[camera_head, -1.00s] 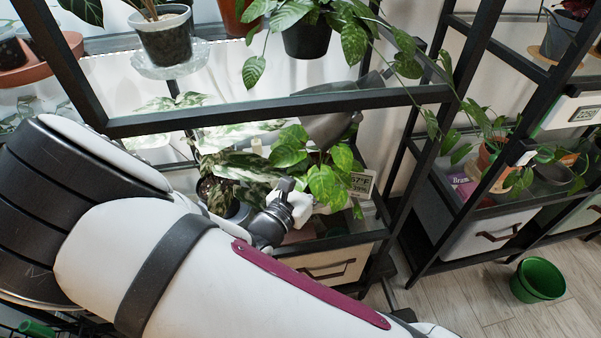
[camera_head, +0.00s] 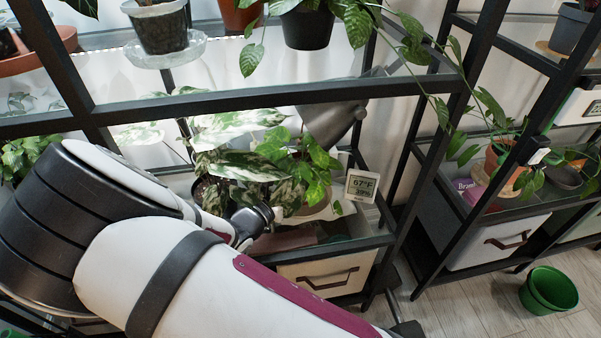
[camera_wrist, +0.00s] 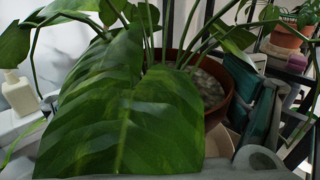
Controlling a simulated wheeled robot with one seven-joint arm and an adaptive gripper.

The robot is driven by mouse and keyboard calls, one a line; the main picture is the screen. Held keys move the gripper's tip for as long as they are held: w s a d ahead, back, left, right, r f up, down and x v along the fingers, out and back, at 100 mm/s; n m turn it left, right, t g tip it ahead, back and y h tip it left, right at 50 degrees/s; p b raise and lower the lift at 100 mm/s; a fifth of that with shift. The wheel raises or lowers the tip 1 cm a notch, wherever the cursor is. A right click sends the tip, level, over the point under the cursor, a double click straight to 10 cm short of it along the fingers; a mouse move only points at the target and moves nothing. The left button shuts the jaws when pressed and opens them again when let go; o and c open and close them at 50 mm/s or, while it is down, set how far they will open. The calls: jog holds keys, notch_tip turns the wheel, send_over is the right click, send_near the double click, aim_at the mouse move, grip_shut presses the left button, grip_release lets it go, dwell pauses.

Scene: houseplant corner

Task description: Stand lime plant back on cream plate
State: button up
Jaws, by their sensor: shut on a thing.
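The lime plant (camera_head: 315,175), with bright green leaves, stands about upright on the middle shelf. Its brown pot shows partly beneath the leaves in the head view. In the wrist view the terracotta pot (camera_wrist: 216,92) is close, with a large striped leaf (camera_wrist: 125,110) hanging in front of it. The cream plate (camera_head: 322,213) shows as a pale edge under the pot; I cannot tell whether the pot rests fully on it. My gripper (camera_head: 260,217) is at the plant's lower left, shut on the lime plant. Leaves hide most of the grip.
A patterned pale-leaved plant (camera_head: 215,165) stands close on the left. A thermometer display (camera_head: 361,187) is to the right. A grey watering can (camera_head: 335,122) is behind. The upper shelf bar (camera_head: 250,102) crosses above. A green pot (camera_head: 548,290) is on the floor.

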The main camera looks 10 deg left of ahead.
aim_at(288, 184)
jog(key=shift+f, duration=0.1)
jog(key=shift+f, duration=0.1)
jog(key=o, duration=1.2)
jog(key=shift+f, duration=0.1)
jog(key=shift+o, duration=0.2)
jog(key=shift+r, duration=0.45)
jog(key=p+v, duration=0.2)
jog(key=v, duration=0.5)
jog(key=shift+s+a+f, duration=0.1)
jog(key=shift+s, duration=0.2)
